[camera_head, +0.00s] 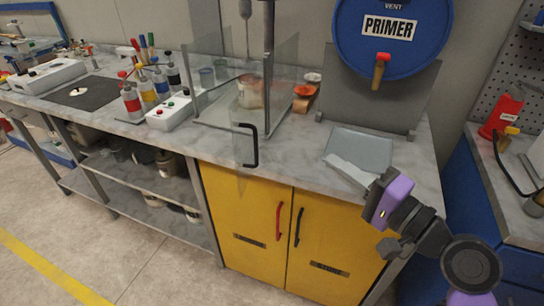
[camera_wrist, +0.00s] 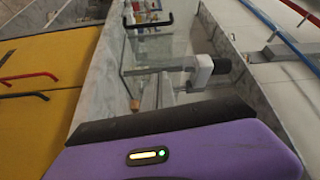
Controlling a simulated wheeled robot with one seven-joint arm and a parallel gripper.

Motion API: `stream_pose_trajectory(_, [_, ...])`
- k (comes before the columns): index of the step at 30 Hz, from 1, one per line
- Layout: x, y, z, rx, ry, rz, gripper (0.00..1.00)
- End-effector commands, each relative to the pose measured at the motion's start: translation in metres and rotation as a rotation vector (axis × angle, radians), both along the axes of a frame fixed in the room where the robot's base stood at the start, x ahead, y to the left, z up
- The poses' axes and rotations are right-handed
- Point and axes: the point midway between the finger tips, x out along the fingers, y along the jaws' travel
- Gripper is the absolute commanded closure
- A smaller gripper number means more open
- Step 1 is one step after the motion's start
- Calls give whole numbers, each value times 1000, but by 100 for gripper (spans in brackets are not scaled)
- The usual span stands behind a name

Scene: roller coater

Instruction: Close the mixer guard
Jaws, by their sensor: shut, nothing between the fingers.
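The mixer guard (camera_head: 212,110) is a clear-panelled box around the mixer on the counter. Its clear front door (camera_head: 241,150) stands swung outward, past the counter's front edge, with a black handle (camera_head: 253,146) on it. A black handle (camera_wrist: 148,22) also shows near the top of the wrist view, by clear panels. The mixer's beaker (camera_head: 249,92) sits inside the guard. My gripper (camera_head: 382,197) is shut and empty, in front of the counter, to the right of the door and apart from it. In the wrist view, its purple and black body fills the bottom; fingertips are not clear there.
A grey tray (camera_head: 362,147) lies on the counter, below the blue primer drum (camera_head: 385,35). A white control box (camera_head: 170,113) and paint bottles stand left of the guard. Yellow cabinet doors (camera_head: 240,220) are below. Open space lies between the door and my gripper.

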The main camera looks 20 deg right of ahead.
Motion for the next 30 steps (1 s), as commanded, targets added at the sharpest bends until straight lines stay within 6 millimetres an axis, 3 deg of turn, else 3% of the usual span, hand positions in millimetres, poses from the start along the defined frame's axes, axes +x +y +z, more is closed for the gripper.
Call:
stream_pose_trajectory(3, [-6,18,-11,84,68,82,100])
stream_pose_trajectory(8, [-2,24,-13,118,95,99,100])
stream_pose_trajectory(14, [25,34,-12,118,93,98,100])
stream_pose_trajectory(24, [87,59,-13,115,94,97,100])
stream_pose_trajectory(30, [97,84,-15,113,96,97,100])
